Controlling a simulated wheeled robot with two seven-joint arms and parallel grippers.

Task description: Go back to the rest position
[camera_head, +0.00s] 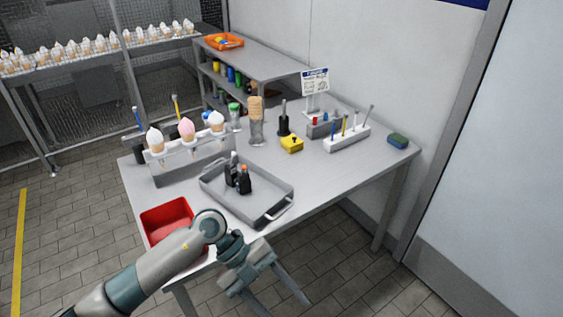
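My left arm comes in from the lower left. My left gripper (283,307) hangs in front of the table's near edge, below the grey metal tray (268,203). Its two fingers are spread apart with nothing visible between them. My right gripper is not in view. Two dark gripper-like pieces (238,178) stand in the tray; one has an orange top.
The grey table (340,175) holds a red bin (166,212) beside my arm, a rack with three ice-cream cones (186,130), a cone stack (256,108), a yellow block (291,144), a tool holder (347,138) and a sponge (397,140). Open floor lies right of my gripper.

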